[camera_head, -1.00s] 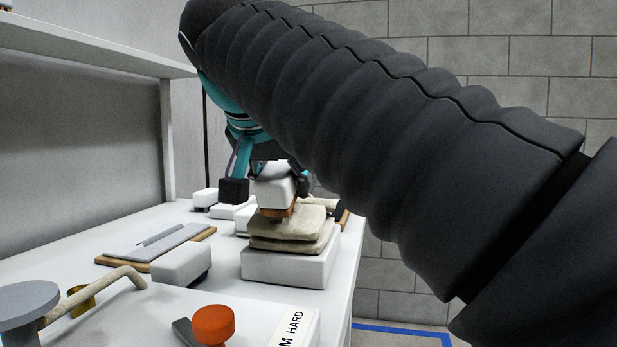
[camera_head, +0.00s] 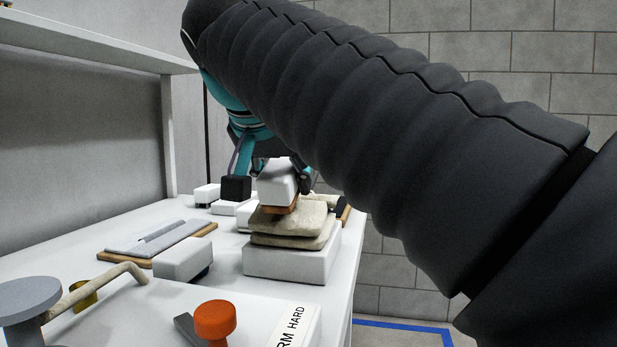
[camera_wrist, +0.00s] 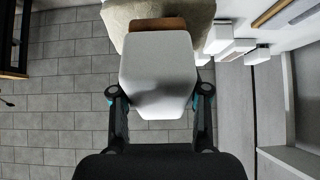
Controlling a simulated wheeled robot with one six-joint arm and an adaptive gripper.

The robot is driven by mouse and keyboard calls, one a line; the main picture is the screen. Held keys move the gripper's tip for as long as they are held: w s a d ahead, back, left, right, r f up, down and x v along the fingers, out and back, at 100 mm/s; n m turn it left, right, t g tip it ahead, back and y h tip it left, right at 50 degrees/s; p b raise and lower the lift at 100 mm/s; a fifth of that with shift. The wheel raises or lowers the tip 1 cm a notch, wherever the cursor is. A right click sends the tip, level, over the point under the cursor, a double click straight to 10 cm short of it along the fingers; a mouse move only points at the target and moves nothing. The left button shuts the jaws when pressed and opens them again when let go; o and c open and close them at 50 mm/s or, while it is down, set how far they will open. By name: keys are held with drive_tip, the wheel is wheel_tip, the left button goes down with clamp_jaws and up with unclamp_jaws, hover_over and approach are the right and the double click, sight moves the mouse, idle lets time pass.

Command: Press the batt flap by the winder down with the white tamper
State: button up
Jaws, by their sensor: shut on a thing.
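My gripper (camera_wrist: 159,101) is shut on the white tamper (camera_wrist: 157,70), a white block with a brown base. In the head view the tamper (camera_head: 276,181) is over the batt flap (camera_head: 289,219), a beige padded piece folded in layers on a white block (camera_head: 290,264). The tamper's brown base meets the top of the upper layer and seems to touch it, slightly tilted. The upper layer sits over the lower one with a dark gap between them. In the wrist view the beige batt (camera_wrist: 130,12) shows beyond the brown base. My arm hides part of the gripper in the head view.
A grey plate on a wooden board (camera_head: 150,240) and a white block (camera_head: 183,259) lie to the left. In front are an orange knob (camera_head: 215,320), a grey disc with a beige bent handle (camera_head: 28,298), and a labelled white panel (camera_head: 297,325). More white blocks stand behind.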

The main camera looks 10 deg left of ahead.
sight(281, 163)
drive_tip(key=shift+w+f+b, duration=0.25)
drive_tip(key=shift+f+b, duration=0.15)
drive_tip(key=shift+f, duration=0.3)
drive_tip(key=shift+w+f+b, duration=0.25)
drive_tip(key=shift+f+b, duration=0.15)
drive_tip(key=shift+f, duration=0.25)
idle(0.6)
drive_tip(key=shift+r, duration=0.1)
drive_tip(key=r+p, duration=0.1)
drive_tip(key=s+r+p, duration=0.1)
drive_tip(key=r+p, duration=0.2)
drive_tip(key=shift+s+r, duration=0.3)
drive_tip(key=shift+s, duration=0.05)
drive_tip(key=shift+s+a+r+p, duration=0.1)
drive_tip(key=shift+s+r+p, duration=0.2)
drive_tip(key=shift+r, duration=0.15)
drive_tip(key=shift+s+r+p, duration=0.15)
drive_tip(key=shift+r+p, duration=0.1)
drive_tip(key=shift+r, duration=0.2)
